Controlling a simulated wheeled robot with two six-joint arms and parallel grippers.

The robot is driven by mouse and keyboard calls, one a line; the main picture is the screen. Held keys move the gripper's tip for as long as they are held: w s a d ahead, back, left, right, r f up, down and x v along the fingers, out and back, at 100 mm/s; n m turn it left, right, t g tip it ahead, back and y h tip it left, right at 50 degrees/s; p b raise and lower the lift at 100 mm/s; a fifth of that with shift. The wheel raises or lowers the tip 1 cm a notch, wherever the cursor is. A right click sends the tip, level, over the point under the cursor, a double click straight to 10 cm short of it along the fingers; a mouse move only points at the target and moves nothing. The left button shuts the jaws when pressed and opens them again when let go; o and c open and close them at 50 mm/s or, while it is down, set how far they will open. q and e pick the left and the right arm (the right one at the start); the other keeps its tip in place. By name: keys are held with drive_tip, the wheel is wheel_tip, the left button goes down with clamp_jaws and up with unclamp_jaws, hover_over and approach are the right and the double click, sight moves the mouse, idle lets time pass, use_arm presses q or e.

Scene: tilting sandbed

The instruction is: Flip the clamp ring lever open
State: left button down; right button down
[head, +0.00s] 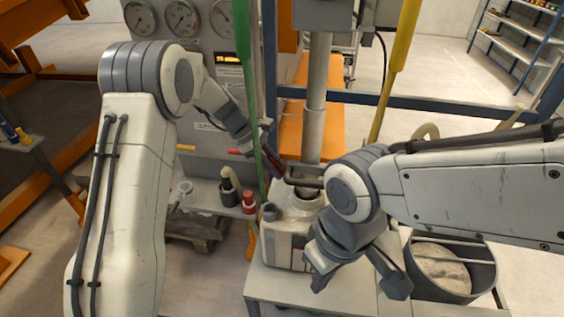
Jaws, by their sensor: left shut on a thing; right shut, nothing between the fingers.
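The clamp ring (305,182) is a dark band around the foot of the grey steel column, above a white container (290,222). Its lever (272,163) appears as a dark reddish grip at the ring's left side. My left gripper (262,140) reaches in from the upper left and is shut on the lever, small and partly hidden behind the green pole. My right gripper (345,250) is shut and empty, hanging low in front of the container's right side, apart from the ring. My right wrist hides part of the ring's right side.
A green pole (246,80) crosses close by my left gripper. A yellow pole (395,70) stands right of the column (316,100). Red and dark bottles (249,202) stand left of the container. A round bin (470,268) of sand-like material sits at lower right.

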use_arm(q)
drive_tip(key=shift+d+r+y+p, duration=0.4)
drive_tip(key=shift+r+y+p, duration=0.1)
drive_tip(key=shift+y+p, duration=0.35)
drive_tip(key=shift+f, duration=0.1)
drive_tip(key=shift+y, duration=0.25)
drive_tip(key=c, duration=0.7)
unclamp_jaws()
